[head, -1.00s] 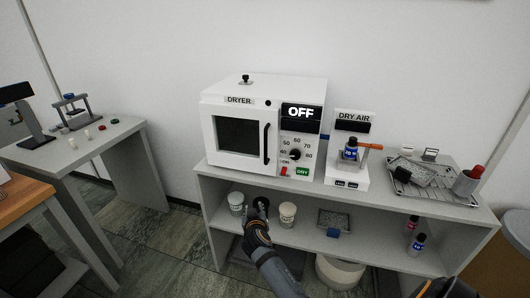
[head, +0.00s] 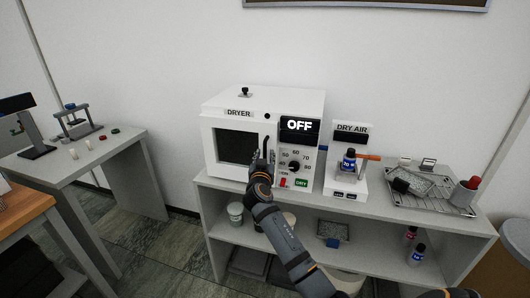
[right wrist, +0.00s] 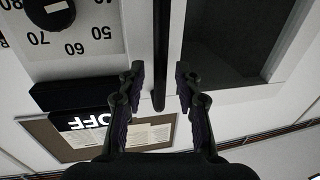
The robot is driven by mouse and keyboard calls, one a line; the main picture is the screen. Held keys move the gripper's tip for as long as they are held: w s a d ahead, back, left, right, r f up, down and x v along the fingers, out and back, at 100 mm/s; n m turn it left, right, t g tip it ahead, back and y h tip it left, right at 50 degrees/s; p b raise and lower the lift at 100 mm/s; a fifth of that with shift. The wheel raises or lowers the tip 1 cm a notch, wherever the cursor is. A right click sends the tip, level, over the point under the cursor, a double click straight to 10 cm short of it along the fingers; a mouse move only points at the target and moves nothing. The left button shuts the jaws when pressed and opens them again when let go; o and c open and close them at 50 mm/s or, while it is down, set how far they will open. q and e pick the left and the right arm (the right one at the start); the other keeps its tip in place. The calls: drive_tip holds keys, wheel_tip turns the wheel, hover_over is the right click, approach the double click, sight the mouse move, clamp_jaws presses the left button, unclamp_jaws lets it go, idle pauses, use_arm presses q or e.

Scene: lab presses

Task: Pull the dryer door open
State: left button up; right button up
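The dryer (head: 262,100) is a white box on the grey shelf unit, with its display reading OFF. Its door (head: 209,150) has a dark window and looks closed. The black vertical door handle (head: 268,143) is partly hidden by my right gripper (head: 262,163), which is in front of it. In the right wrist view, the handle (right wrist: 161,50) runs between the two spread fingers of my right gripper (right wrist: 158,88), with a gap on both sides. The gripper is open around the handle's end and not clamped on it. My left gripper is not in view.
A dry air unit (head: 347,172) stands just right of the dryer. A wire tray (head: 430,193) and a red-capped container (head: 465,194) are further right. Jars and bottles stand on the lower shelf. The floor left of the shelf unit is clear.

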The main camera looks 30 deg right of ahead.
drive_tip(key=shift+w+d, duration=0.4)
drive_tip(key=shift+w, duration=0.1)
clamp_jaws()
